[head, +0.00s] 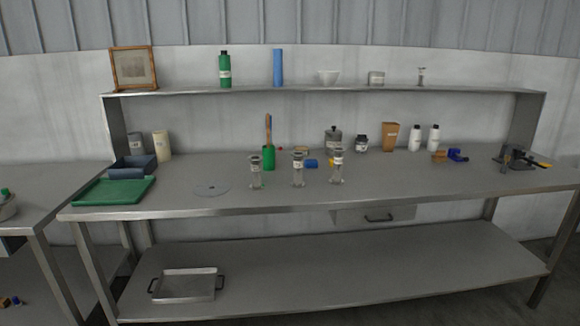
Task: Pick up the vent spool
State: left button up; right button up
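Three small, clear, spool-shaped pieces with wide ends and pale labels stand upright near the front middle of the bench: a left one (256,172), a middle one (298,170) and a right one (337,166). A similar smaller piece (421,77) stands on the upper shelf to the right. The labels are too small to read, so I cannot tell which piece is the vent spool. Neither of my grippers is in view.
The steel bench (420,182) has free room at its front right. A green tray (114,191), a blue bin (133,167) and a flat disc (212,190) lie to the left. A green holder (268,158), jars and bottles stand behind the spool-shaped pieces.

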aim_at(298, 182)
jog(key=i+j, duration=0.7)
jog(key=i+j+z, duration=0.05)
